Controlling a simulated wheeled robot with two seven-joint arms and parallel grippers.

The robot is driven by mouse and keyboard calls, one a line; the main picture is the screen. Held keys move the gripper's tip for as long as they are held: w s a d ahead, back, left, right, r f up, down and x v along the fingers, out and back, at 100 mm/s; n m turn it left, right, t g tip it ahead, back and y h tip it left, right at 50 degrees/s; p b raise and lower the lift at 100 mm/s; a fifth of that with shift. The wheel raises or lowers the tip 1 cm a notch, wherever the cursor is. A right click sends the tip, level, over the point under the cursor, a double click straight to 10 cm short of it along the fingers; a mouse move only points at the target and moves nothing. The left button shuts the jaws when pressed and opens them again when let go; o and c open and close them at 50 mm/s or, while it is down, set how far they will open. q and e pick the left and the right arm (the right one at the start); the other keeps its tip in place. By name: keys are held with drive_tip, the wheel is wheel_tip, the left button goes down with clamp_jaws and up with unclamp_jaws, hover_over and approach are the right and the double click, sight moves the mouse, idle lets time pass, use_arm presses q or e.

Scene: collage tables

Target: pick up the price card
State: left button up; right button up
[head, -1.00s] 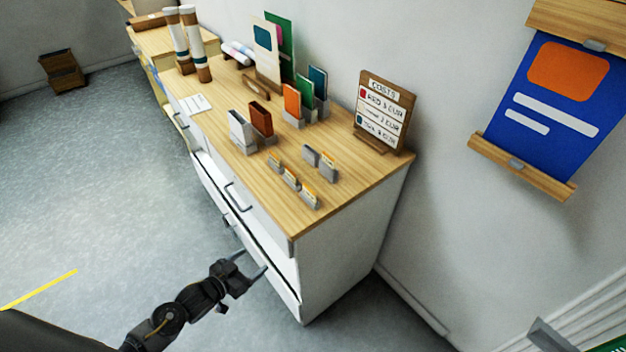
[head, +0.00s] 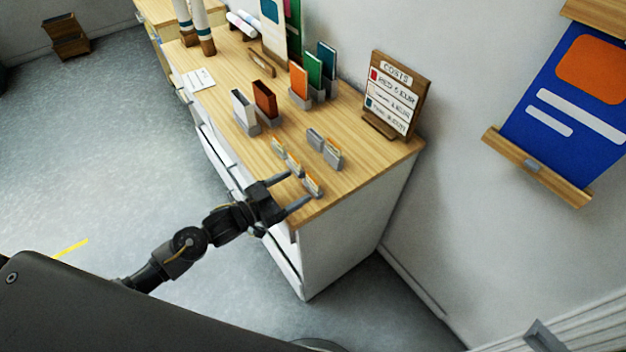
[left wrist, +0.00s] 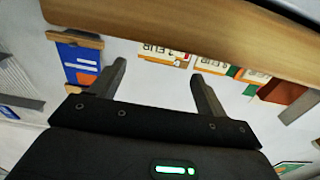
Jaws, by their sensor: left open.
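Several small price cards stand in grey holders on the wooden counter top (head: 365,155). A front row runs along the near edge, with one card (head: 278,147) farthest, one card (head: 294,165) in the middle and one card (head: 313,187) nearest the corner. Behind them are two more holders (head: 332,153). My left gripper (head: 298,189) is open and empty at the counter's front edge, its fingers pointing toward the nearest front cards. In the left wrist view, cards with EUR lettering (left wrist: 166,58) show beyond the open fingers (left wrist: 158,72). My right gripper is not in view.
A COSTS board (head: 394,94) stands at the back. White, brown, orange and green booklets (head: 299,82) stand in holders farther along. White drawers (head: 222,160) lie below the counter edge. A blue poster (head: 565,95) hangs on the right wall.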

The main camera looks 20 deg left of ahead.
sight(311, 180)
use_arm(q)
drive_tip(key=shift+d+r, duration=0.1)
drive_tip(key=p+x, duration=0.2)
drive_tip(key=x, duration=0.2)
drive_tip(key=shift+d+p, duration=0.3)
drive_tip(key=shift+d, duration=0.05)
drive_tip(key=shift+w+d+f, duration=0.1)
drive_tip(key=shift+w+f, duration=0.1)
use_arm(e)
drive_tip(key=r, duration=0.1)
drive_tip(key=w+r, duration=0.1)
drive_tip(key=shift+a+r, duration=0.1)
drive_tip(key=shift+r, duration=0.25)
use_arm(q)
drive_tip(key=shift+s, duration=0.1)
drive_tip(key=shift+c, duration=0.3)
drive_tip(key=c, duration=1)
